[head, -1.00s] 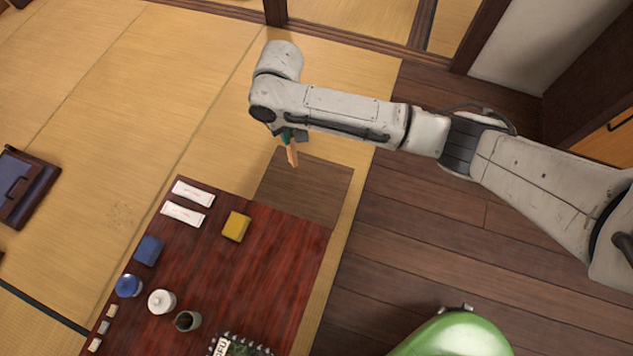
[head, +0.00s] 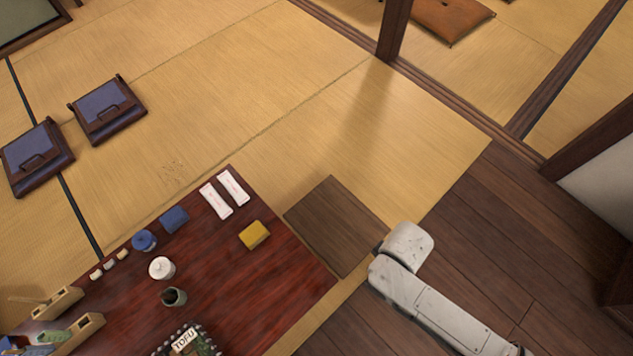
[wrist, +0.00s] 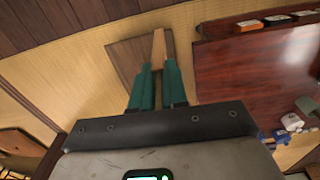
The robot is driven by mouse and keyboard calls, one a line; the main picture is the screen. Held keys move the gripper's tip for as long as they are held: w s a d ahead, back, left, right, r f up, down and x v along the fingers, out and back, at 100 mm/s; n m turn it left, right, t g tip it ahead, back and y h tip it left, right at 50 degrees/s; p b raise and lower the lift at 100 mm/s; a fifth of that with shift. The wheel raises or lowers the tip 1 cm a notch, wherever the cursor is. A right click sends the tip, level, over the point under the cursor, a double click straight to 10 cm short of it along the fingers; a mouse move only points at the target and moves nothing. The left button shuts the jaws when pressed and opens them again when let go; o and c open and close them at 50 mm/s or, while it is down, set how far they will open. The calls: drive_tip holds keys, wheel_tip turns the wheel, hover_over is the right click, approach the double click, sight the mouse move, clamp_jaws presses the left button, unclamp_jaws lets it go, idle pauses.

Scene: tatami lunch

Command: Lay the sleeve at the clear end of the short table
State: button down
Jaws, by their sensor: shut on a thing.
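My gripper (wrist: 158,72) has teal fingers and is shut on a slim tan piece (wrist: 159,45), which sticks out past the fingertips. It may be the sleeve; its markings cannot be made out. In the head view my arm hides the gripper and the piece. The dark red table (head: 262,290) also shows at the right of the wrist view (wrist: 240,70). Two white paper sleeves (head: 215,200) (head: 233,187) lie side by side near its far corner. In the wrist view, the held piece overlaps a plain brown rectangle (wrist: 130,55) beside the table.
The brown rectangle (head: 335,220) adjoins the table's end and is bare. Floor seats (head: 107,110) are left.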

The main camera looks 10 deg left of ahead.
drive_tip(key=s+a+r+n+p, duration=0.2)
drive_tip(key=s+a+r+n, duration=0.2)
drive_tip(key=s+a+n, duration=0.7)
drive_tip(key=s+a+r+n+p, duration=0.25)
drive_tip(key=s+a+n, duration=0.45)
drive_tip(key=s+a, duration=0.8)
drive_tip(key=w+a+f+b, duration=0.1)
drive_tip(key=w+f+b, duration=0.3)
drive_tip(key=w+f, duration=0.8)
drive_tip(key=shift+w+a+n, duration=0.25)
drive_tip(key=shift+w+n, duration=0.05)
drive_tip(key=shift+w, duration=1.3)
